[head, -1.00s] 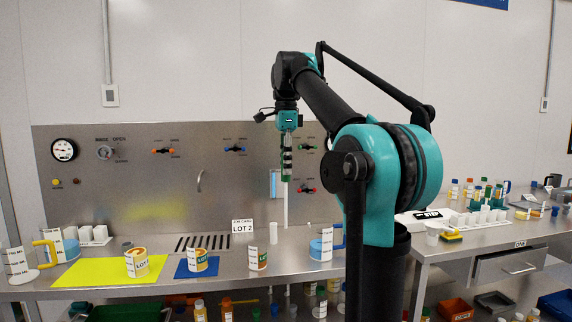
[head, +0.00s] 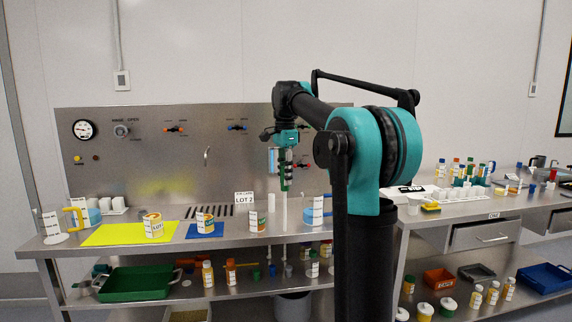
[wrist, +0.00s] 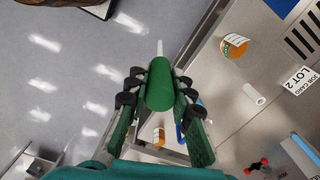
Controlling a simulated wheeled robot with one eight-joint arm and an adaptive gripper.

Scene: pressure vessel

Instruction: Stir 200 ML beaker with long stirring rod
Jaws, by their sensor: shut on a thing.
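My gripper (head: 286,187) is shut on the green handle of the long stirring rod, in front of the bench in the head view. The rod's white shaft (head: 285,212) hangs straight down below the fingers. In the wrist view the green rod handle (wrist: 160,85) lies between the fingers, its pale tip pointing away over grey floor beside the bench edge. Small labelled containers (head: 153,225), (head: 205,223) and (head: 257,221) stand on the bench left of the rod. A blue-filled handled vessel (head: 314,212) stands just right of it. Volume labels are too small to read, so I cannot tell which is 200 ML.
Another blue vessel with a yellow handle (head: 93,212) stands at the bench's left. Yellow (head: 105,236) and blue mats lie on the bench. A LOT 2 card (head: 244,197) stands behind. A right-hand bench (head: 480,208) holds bottles. The lower shelf holds bins and bottles.

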